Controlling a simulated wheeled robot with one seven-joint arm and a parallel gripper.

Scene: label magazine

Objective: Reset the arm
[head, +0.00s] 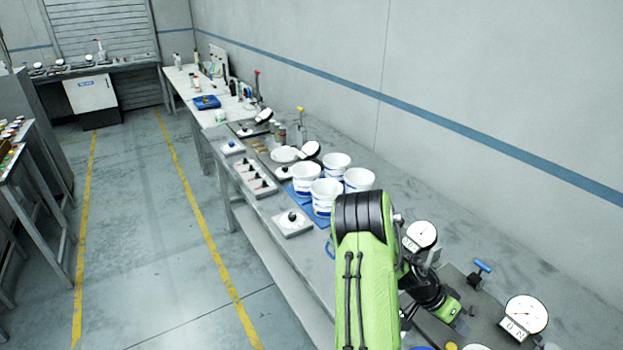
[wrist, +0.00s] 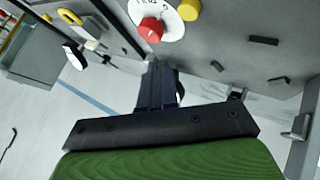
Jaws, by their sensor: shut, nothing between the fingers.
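My green arm (head: 362,275) with black joints reaches forward over the right-hand bench in the head view. Its end bends down to the right beside gauges, and I cannot make out the fingers there. In the wrist view my gripper (wrist: 160,85) shows as dark fingers close together, shut and empty. The fingers point toward a grey panel with a red knob (wrist: 150,30) on a white dial (wrist: 170,17) and a yellow knob (wrist: 188,9). I cannot tell whether they touch it.
White buckets (head: 326,196) stand on the bench just beyond my arm. A round gauge (head: 421,235), a larger gauge (head: 525,313) and a blue T-handle (head: 481,267) are close to its end. The floor between the yellow lines at left is clear.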

